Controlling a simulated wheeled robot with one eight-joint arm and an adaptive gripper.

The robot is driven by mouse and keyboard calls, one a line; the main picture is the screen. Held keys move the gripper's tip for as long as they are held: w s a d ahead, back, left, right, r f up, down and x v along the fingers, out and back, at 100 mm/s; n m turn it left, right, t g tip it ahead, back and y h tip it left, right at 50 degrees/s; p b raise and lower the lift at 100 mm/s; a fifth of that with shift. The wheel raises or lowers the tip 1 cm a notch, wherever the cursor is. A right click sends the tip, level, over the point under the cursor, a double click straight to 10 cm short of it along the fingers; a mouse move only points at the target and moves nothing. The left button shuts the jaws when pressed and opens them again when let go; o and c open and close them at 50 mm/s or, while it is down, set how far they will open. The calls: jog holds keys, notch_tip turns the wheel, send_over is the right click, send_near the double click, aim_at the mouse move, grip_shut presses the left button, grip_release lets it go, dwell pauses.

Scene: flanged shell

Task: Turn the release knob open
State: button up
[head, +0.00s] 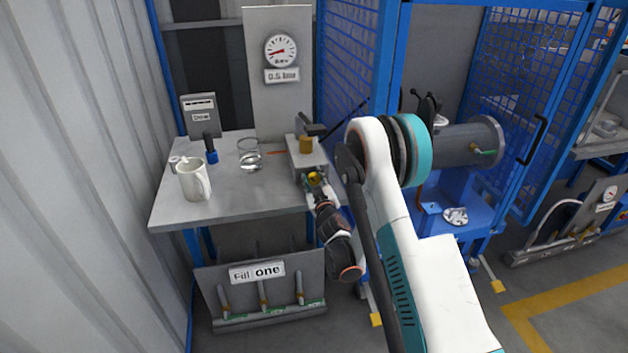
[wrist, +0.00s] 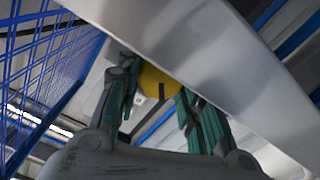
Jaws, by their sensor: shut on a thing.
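The yellow release knob (head: 314,178) is on the front of a grey metal box (head: 307,158) at the right edge of the grey table. In the wrist view the knob (wrist: 158,82) sits between the fingers, below a broad grey metal edge. My gripper (head: 317,186) reaches up to the knob from the front and is shut on it; its dark green-padded fingers (wrist: 158,92) lie on either side. The fingers hide part of the knob, and I cannot tell how far it is turned.
On the table (head: 235,207) stand a white mug (head: 194,181), a glass jar (head: 249,155) and a blue-and-black tool (head: 210,148). A round gauge (head: 281,51) is on a panel behind. Blue mesh fencing (head: 350,60) stands close to the right of the box.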

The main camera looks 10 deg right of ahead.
aim_at(314, 175)
jog(key=o, duration=1.1)
jog(key=shift+c, duration=0.2)
notch_tip(314, 175, up, 10)
jog(key=shift+f, duration=0.1)
